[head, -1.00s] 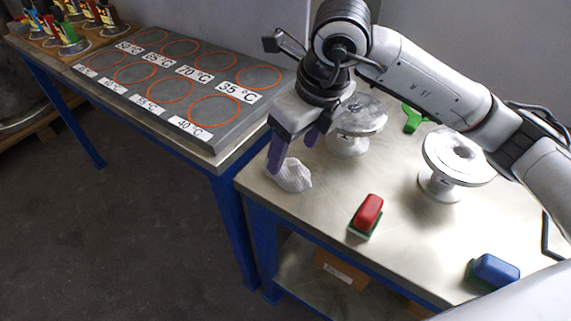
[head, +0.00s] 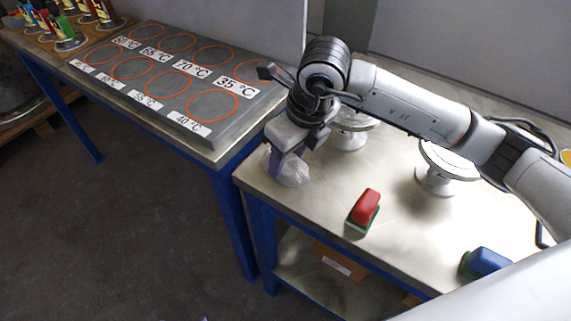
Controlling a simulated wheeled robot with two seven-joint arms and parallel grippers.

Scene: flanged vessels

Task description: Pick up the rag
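The rag (head: 292,176) is a crumpled white cloth on the metal table, near its left front corner. My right gripper (head: 283,172) has come down over the rag, with a purple finger at the rag's left side. The other finger is mostly hidden, so I cannot tell whether the gripper is open or shut on the rag. My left gripper is not in view.
A red brush (head: 365,208) and a blue brush (head: 486,262) lie on the table (head: 400,240). Two flanged vessels stand behind, one partly behind my arm (head: 348,140), one further right (head: 436,180). A grey plate (head: 180,85) with orange circles lies left.

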